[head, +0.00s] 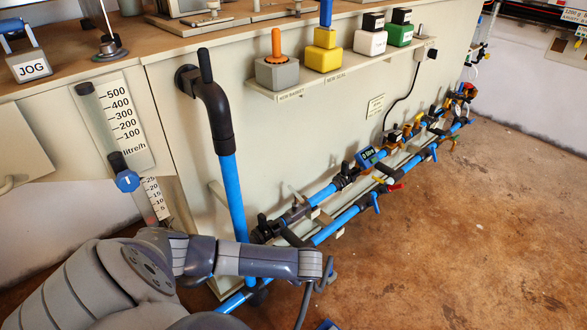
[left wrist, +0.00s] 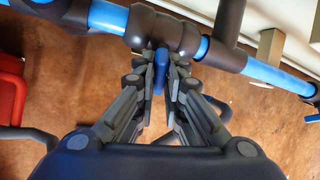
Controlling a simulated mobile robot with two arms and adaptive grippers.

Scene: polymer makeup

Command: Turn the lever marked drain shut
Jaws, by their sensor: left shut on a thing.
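In the left wrist view, a blue lever (left wrist: 160,65) stands out from a dark valve body (left wrist: 165,33) on a blue pipe (left wrist: 107,16). My left gripper (left wrist: 160,82) is shut on this lever, with one finger on each side of it. No marking on the lever can be read, so I cannot tell from lettering that it is the drain. In the head view my left arm reaches in low from the left, and its gripper and the held lever cannot be made out clearly. My right gripper is not in view.
A vertical blue pipe (head: 231,195) rises beside my arm. Low pipework with a red lever (head: 396,187) and a blue lever (head: 375,203) runs along the cream panel (head: 290,130). A red object (left wrist: 12,95) stands at left in the wrist view. The brown floor (head: 470,240) at right is clear.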

